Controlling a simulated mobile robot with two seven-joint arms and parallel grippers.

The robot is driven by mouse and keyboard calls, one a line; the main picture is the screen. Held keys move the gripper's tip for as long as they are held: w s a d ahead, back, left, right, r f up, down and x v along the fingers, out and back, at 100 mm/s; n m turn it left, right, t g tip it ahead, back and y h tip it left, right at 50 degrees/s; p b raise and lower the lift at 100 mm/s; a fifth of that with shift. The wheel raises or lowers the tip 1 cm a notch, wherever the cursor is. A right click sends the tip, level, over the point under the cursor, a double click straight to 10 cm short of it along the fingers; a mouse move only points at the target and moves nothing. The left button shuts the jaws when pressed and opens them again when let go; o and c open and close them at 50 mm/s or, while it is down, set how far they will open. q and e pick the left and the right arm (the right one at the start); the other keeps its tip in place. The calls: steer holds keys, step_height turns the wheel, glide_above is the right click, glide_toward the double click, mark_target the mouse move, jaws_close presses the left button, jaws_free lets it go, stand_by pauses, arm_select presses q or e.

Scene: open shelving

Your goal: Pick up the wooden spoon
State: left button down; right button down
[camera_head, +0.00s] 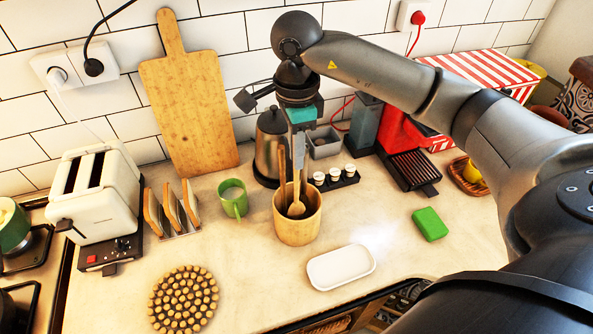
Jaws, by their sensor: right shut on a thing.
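The wooden spoon (296,208) stands upright in a round wooden utensil holder (298,231), with its bowl low at the holder's rim and its handle pointing up. My right gripper (298,165) reaches down from above over the holder. It is shut on the spoon's upper handle, and its fingers partly hide it. Other wooden utensils stand beside the spoon in the holder. My left gripper is not in view.
A green mug (234,200) and a kettle (270,148) stand close to the holder. A white dish (341,267) and a green sponge (430,224) lie to its right. A toaster (95,195) is at the left. The counter between the holder and round trivet (183,299) is clear.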

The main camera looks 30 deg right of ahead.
step_height(320, 180, up, 12)
steer(key=shift+r+p, duration=0.1)
steer(key=shift+p, duration=0.4)
steer(key=c, duration=1.4)
jaws_free()
steer(key=shift+c, duration=0.2)
jaws_close()
